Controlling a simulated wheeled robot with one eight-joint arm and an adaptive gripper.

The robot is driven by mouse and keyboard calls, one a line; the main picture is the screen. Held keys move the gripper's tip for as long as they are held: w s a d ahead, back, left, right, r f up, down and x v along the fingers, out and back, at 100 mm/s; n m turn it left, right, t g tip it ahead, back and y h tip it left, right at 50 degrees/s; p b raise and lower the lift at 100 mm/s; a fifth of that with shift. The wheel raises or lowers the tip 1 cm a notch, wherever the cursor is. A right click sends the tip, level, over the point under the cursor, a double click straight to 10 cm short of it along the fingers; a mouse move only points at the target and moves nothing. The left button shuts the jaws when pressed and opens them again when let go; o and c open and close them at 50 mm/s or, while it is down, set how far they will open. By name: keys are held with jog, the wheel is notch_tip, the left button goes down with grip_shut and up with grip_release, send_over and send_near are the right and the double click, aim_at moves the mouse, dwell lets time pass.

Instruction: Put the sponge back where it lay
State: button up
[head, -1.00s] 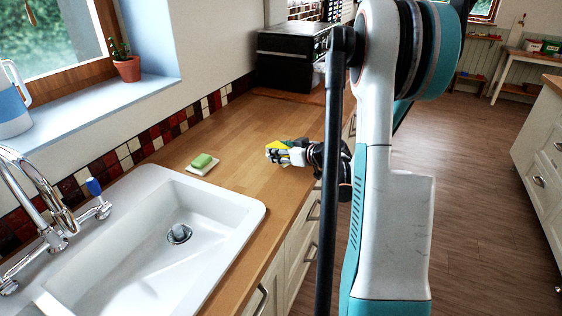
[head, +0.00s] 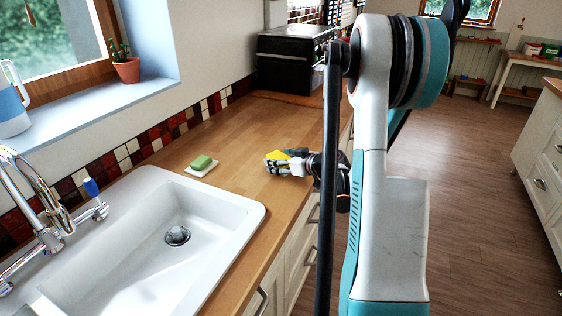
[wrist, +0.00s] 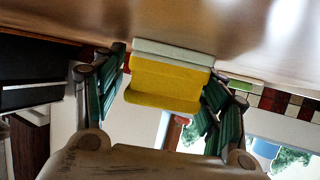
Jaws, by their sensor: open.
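The sponge (wrist: 165,80) is a yellow block with a pale grey-green layer. In the wrist view, where the counter is at the top, it sits between my two fingers with its pale side against or very near the wooden counter. In the head view the yellow sponge (head: 276,155) shows partly behind my gripper (head: 277,163), over the counter right of the soap. My gripper (wrist: 163,100) is open around the sponge, one finger on each side. A narrow gap shows at the left finger; contact at the right finger is unclear.
A green soap bar (head: 201,162) lies on a white dish (head: 212,168) beside the white sink (head: 225,204). A black oven (head: 285,62) stands at the counter's far end. The wooden counter (head: 225,140) between is clear. Drawer fronts drop away below its right edge.

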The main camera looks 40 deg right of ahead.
jog(key=shift+r, duration=0.1)
jog(key=shift+s+r, duration=0.15)
jog(key=p+v, duration=0.3)
jog(key=v, duration=0.8)
jog(key=shift+s+r, duration=0.1)
jog(key=shift+s, duration=0.25)
jog(key=o, duration=0.7)
